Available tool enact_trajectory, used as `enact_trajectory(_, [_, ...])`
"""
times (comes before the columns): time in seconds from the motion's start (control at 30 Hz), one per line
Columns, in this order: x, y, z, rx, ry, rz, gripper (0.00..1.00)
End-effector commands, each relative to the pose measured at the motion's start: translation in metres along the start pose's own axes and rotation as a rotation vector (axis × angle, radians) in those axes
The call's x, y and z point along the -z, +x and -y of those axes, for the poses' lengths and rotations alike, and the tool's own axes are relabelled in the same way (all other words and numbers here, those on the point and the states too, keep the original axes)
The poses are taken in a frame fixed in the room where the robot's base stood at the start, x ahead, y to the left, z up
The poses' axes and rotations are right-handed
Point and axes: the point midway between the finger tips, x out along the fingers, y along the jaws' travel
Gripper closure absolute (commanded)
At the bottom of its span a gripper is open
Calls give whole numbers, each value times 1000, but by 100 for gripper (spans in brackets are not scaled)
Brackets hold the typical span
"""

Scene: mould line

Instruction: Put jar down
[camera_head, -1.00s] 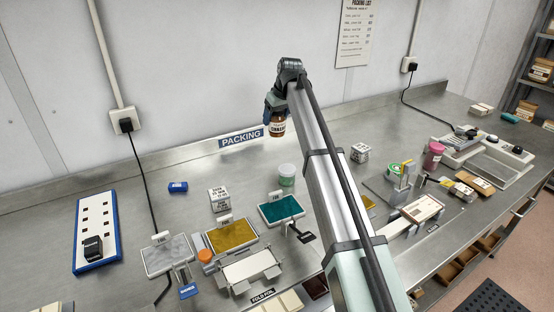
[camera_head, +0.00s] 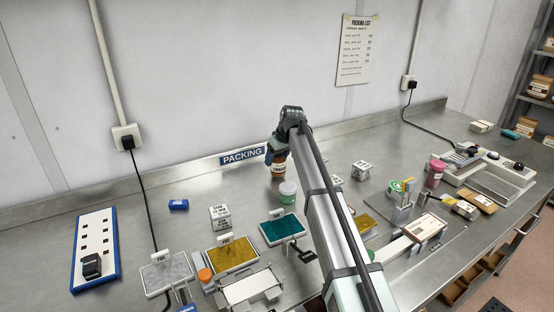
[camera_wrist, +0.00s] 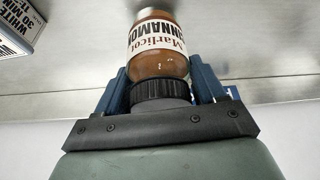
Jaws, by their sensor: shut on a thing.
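The jar (camera_head: 278,170) is amber with a dark ribbed lid and a white label that reads partly "CINNAMON". My gripper (camera_head: 275,155) is shut on it from above, at the back of the bench in front of the PACKING sign. In the wrist view the jar (camera_wrist: 158,52) stands between the two blue fingers of my gripper (camera_wrist: 160,90), which close around its lid. The jar is roughly upright and low by the steel bench top (camera_head: 150,210). I cannot tell whether its base touches the bench.
A white labelled box (camera_head: 220,217) and a blue block (camera_head: 178,205) are to the left. A teal tray (camera_head: 283,230) lies in front. Bare bench surrounds the back left.

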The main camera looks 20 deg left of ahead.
Motion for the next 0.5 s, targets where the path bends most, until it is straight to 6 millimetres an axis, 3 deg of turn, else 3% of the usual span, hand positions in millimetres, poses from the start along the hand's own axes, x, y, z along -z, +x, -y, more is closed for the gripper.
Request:
enact_trajectory(0.47, [-4, 10, 0, 0, 0, -1, 71])
enact_trajectory(0.5, [-4, 10, 0, 0, 0, -1, 28])
